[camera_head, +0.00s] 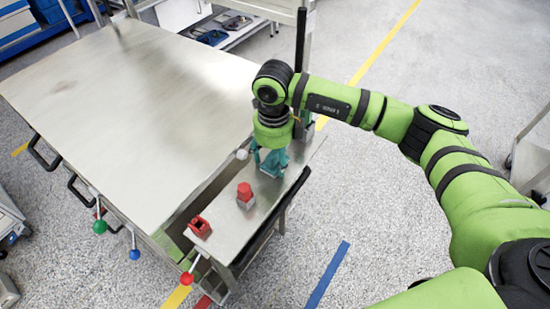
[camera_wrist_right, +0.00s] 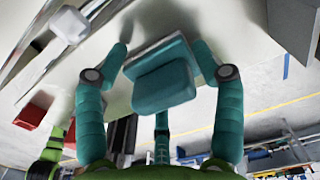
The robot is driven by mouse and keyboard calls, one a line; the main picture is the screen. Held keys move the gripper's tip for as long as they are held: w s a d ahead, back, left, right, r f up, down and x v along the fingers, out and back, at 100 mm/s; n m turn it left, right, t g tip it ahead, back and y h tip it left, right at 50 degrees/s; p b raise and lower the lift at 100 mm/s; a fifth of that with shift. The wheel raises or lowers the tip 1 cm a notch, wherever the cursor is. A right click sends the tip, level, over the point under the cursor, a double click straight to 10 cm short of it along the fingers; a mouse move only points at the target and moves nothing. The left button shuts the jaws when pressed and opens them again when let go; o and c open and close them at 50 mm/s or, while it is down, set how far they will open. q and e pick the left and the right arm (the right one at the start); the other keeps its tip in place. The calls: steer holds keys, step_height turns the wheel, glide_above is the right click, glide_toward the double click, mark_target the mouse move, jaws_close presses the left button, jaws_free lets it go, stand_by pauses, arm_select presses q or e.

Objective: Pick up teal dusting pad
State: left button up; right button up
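The teal dusting pad (camera_wrist_right: 163,88) shows in the right wrist view as a rounded teal block with a grey edge, on a pale metal surface. My right gripper (camera_wrist_right: 162,55) has teal fingers, one on each side of the pad and a third nearer the camera. The fingers are spread, and small gaps seem to show between them and the pad. In the head view my right gripper (camera_head: 270,165) points down at the far part of the narrow metal shelf (camera_head: 228,222) and hides most or all of the pad. My left gripper is not in view.
A red-topped grey piece (camera_head: 245,196) and a red open block (camera_head: 200,227) stand on the shelf nearer the camera. A white ball (camera_head: 242,154) is just left of my gripper. The large metal tabletop (camera_head: 130,100) is bare. Levers with green, blue and red knobs (camera_head: 187,278) line its near edge.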

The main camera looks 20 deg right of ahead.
steer(key=c, duration=0.5)
steer(key=shift+w+r+b, duration=0.1)
steer(key=shift+r+b, duration=0.4)
steer(key=shift+r, duration=0.1)
step_height(320, 180, up, 3)
steer(key=shift+f+b, duration=0.1)
steer(key=shift+b, duration=0.75)
arm_select(q)
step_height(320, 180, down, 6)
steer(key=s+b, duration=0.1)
steer(key=b, duration=0.2)
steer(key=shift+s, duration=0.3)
arm_select(e)
steer(key=shift+s+a+r, duration=0.8)
steer(key=shift+s+r, duration=0.4)
steer(key=shift+s, duration=0.6)
steer(key=shift+s+a+r, duration=0.8)
steer(key=shift+s+r, duration=0.35)
steer(key=shift+s, duration=0.7)
steer(key=shift+s+a+r, duration=0.8)
steer(key=shift+s+r, duration=0.4)
steer(key=shift+s, duration=0.6)
